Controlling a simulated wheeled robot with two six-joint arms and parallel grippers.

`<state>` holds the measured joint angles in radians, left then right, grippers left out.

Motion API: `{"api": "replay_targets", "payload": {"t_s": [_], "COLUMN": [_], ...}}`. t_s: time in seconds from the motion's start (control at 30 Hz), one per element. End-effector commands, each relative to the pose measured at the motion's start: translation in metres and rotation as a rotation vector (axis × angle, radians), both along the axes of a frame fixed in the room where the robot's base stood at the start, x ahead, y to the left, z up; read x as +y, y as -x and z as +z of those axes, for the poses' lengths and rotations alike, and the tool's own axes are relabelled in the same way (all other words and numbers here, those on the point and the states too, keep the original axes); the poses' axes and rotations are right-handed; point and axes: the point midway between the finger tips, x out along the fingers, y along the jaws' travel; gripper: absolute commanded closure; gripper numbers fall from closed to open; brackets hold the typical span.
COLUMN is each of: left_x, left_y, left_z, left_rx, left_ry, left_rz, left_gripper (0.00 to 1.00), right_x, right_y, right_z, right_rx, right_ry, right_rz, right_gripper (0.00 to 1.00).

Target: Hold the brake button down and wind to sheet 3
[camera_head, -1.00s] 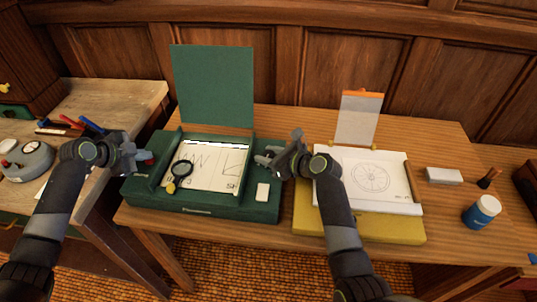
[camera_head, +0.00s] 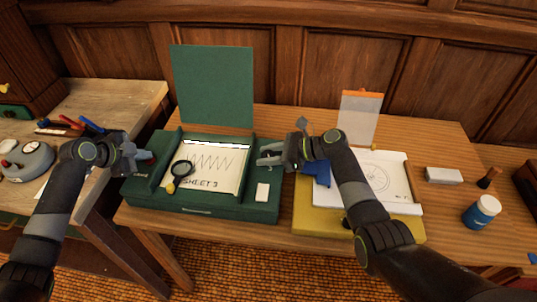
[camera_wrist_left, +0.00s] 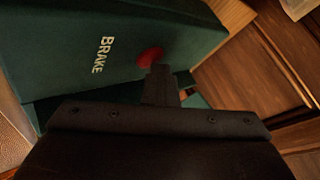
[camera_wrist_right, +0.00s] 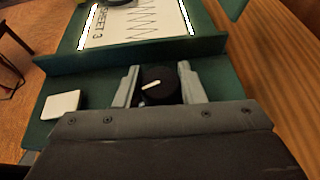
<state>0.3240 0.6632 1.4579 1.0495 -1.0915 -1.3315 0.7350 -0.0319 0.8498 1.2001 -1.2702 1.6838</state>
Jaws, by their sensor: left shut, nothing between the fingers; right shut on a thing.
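The green winding box (camera_head: 232,211) stands on the desk with its paper (camera_head: 208,168) in the window; the paper shows a zigzag line and "SHEET 3". The red brake button (camera_wrist_left: 150,57) is on the box's left side beside the word BRAKE. My left gripper (camera_head: 143,160) is shut and empty, its fingertips at the button; whether the button is pressed in I cannot tell. My right gripper (camera_head: 263,156) is at the box's right side. In the right wrist view its fingers are on either side of a black knob (camera_wrist_right: 158,87) with a white mark, shut on it.
A magnifier (camera_head: 182,170) lies over the paper's left part. A white block (camera_head: 263,192) sits on the box's front right. A yellow board (camera_head: 318,221) with a drawing (camera_head: 375,178) stands to the right, partly under my right arm. A blue jar (camera_head: 482,212) is further right.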

Motion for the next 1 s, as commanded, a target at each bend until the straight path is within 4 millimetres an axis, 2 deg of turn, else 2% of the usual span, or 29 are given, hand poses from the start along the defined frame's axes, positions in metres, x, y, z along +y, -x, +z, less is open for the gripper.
{"api": "replay_targets", "payload": {"t_s": [0.43,0.47,0.53,0.83,1.0], "left_x": [0.001,0.001,0.001,0.001,0.001], "left_y": [0.001,0.001,0.001,0.001,0.001], "left_z": [-0.002,-0.002,-0.002,-0.002,-0.002], "left_rx": [0.004,0.004,0.004,0.004,0.005], "left_ry": [-0.001,-0.001,-0.001,-0.001,-0.002], "left_rz": [0.001,0.001,0.001,0.001,0.002], "left_gripper": [1.0,1.0,1.0,1.0,1.0], "right_x": [0.0,0.0,0.0,-0.002,-0.016], "right_y": [0.001,0.001,0.001,0.0,0.002], "right_z": [-0.002,-0.002,-0.002,0.0,0.005], "right_rx": [0.004,0.004,0.004,0.001,-0.001], "right_ry": [-0.001,-0.001,-0.001,0.0,0.0], "right_rz": [0.012,0.012,0.012,0.011,0.01], "right_gripper": [0.87,0.63,0.55,0.55,0.55]}}
